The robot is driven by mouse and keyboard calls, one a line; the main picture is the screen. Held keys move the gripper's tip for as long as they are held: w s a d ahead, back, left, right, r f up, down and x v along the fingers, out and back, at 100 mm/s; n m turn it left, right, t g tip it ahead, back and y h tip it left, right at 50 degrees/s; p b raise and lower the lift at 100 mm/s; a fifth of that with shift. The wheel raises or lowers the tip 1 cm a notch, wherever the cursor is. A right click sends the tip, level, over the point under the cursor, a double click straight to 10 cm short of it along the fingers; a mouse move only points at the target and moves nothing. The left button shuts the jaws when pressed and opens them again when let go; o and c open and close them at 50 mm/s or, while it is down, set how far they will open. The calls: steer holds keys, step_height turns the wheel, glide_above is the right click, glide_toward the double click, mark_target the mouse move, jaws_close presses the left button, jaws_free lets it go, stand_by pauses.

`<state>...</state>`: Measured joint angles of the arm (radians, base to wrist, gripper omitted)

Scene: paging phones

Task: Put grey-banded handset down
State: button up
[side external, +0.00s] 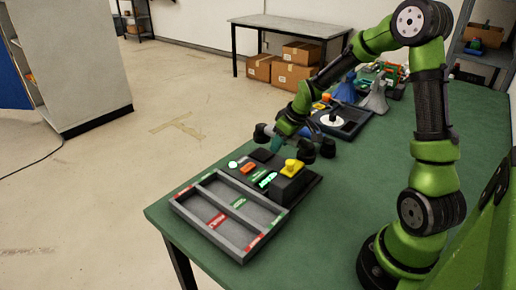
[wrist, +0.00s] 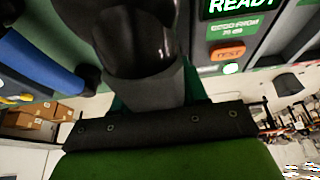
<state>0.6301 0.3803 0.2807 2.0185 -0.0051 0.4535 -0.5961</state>
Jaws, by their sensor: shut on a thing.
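My gripper (side external: 281,140) is shut on a black handset, whose rounded end (side external: 262,133) sticks out to the left of the fingers. In the wrist view the held handset (wrist: 135,38) is large and close, with a dark grey section (wrist: 150,86) near the jaws; this may be its band. The handset appears to be above the paging unit (side external: 312,181), apart from it as far as I can see. The unit has a green lit display (side external: 267,180), an orange button (side external: 248,168) and a yellow knob (side external: 291,167). The wrist view shows the display reading READY (wrist: 240,8).
A grey tray (side external: 181,205) with two long compartments and red and green labels stands at the near table edge. Another black rounded end (side external: 327,148) shows right of the gripper. A blue cone-shaped thing (side external: 345,90) and other gear crowd the table behind. Bare green table (side external: 345,190) lies right.

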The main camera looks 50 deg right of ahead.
steer(key=shift+f, duration=2.15)
steer(key=shift+f, duration=0.15)
steer(key=shift+f, duration=0.35)
steer(key=o, duration=1.2)
steer(key=shift+r, duration=0.1)
